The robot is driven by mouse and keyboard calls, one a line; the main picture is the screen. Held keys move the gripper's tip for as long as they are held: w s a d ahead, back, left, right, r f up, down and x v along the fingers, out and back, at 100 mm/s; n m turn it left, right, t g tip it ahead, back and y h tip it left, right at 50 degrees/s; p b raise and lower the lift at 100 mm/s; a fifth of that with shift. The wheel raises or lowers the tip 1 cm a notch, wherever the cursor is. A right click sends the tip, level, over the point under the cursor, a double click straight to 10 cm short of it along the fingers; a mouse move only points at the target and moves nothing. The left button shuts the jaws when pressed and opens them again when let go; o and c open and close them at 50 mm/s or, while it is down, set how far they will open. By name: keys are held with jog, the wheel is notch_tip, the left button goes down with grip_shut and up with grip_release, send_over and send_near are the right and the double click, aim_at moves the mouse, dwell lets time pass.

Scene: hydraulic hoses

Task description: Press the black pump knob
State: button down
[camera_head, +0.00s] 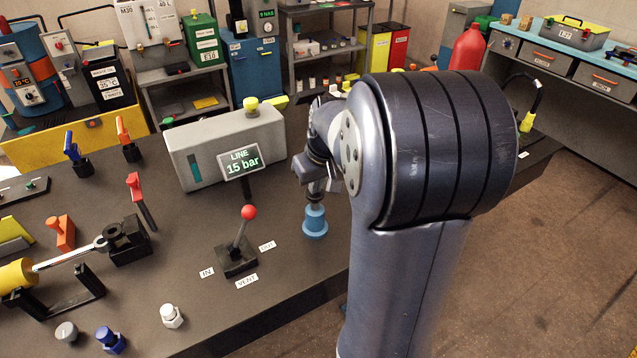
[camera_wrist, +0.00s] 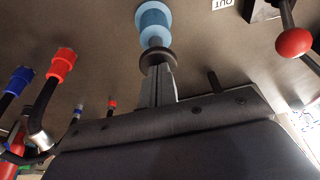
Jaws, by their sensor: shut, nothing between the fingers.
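The black pump knob (camera_wrist: 158,59) shows in the wrist view as a dark round disc on a thin stem above a stepped blue fitting (camera_wrist: 152,20). My gripper (camera_wrist: 157,72) has its grey fingers together with nothing between them. The fingertips are right at the knob's top face; I cannot tell whether they touch it. In the head view the blue fitting (camera_head: 315,222) stands upright on the dark bench beside my arm. My wrist hides much of the knob there.
A lever with a red ball (camera_head: 249,212) stands left of the fitting, by IN, VENT and OUT labels. Behind it a grey box has a display (camera_head: 241,162) reading LINE 15 bar. Hose ends with red (camera_wrist: 62,63) and blue caps show left in the wrist view.

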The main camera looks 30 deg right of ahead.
jog(key=v, duration=1.1)
jog(key=shift+w+b, duration=0.2)
jog(key=shift+b, duration=0.15)
jog(key=shift+r, duration=0.15)
dwell(1.8)
